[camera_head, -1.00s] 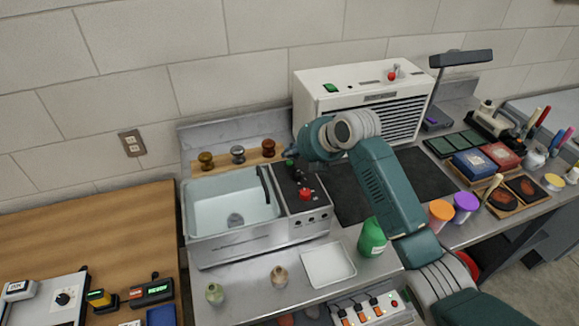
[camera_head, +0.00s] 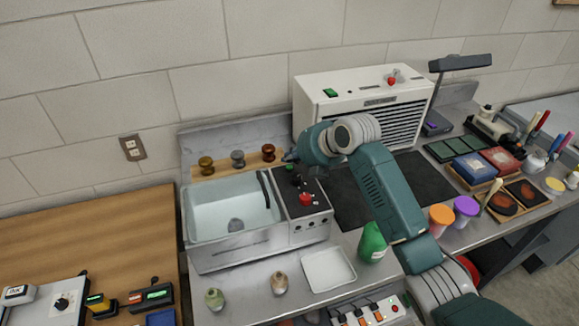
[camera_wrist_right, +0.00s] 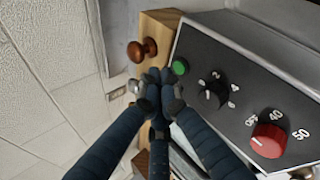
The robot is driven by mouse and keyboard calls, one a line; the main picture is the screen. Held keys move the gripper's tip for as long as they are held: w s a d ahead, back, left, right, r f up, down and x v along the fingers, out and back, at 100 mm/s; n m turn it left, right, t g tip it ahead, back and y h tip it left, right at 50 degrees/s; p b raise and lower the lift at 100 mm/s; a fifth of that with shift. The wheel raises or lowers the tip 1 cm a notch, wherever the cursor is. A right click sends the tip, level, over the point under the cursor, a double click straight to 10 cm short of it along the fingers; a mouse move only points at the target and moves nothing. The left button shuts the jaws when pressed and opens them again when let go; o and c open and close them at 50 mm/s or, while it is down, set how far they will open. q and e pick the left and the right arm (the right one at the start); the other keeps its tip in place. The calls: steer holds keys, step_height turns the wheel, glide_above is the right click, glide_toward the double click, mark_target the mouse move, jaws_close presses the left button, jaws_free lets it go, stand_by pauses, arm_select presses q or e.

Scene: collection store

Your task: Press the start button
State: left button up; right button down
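A round green button (camera_wrist_right: 180,67) sits at the end of a dark control panel, beside a black knob (camera_wrist_right: 212,92) and a red knob (camera_wrist_right: 268,140). No start label is legible on it. In the head view the panel (camera_head: 307,208) is on the right side of a metal sink-like cleaner, and the green button (camera_head: 290,167) shows just below my right gripper (camera_head: 288,157). In the right wrist view my right gripper (camera_wrist_right: 160,75) has its dark fingers drawn together, empty, tips close beside the button. Contact cannot be told. My left gripper is out of view.
A wooden rack with several stamp-like knobs (camera_head: 238,158) stands behind the basin (camera_head: 230,205). A white machine (camera_head: 365,105) with a green switch (camera_head: 330,92) and red knob is behind my right arm. A green bottle (camera_head: 372,243) and white tray (camera_head: 328,269) are in front.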

mark_target(290, 168)
steer(key=shift+f, duration=0.1)
stand_by(0.3)
steer(key=shift+f, duration=0.3)
steer(key=shift+f+b, duration=0.35)
steer(key=shift+f, duration=0.05)
stand_by(0.6)
stand_by(0.3)
steer(key=shift+r+p, duration=0.7)
steer(key=shift+r, duration=0.1)
step_height(290, 168, up, 5)
steer(key=p, duration=0.4)
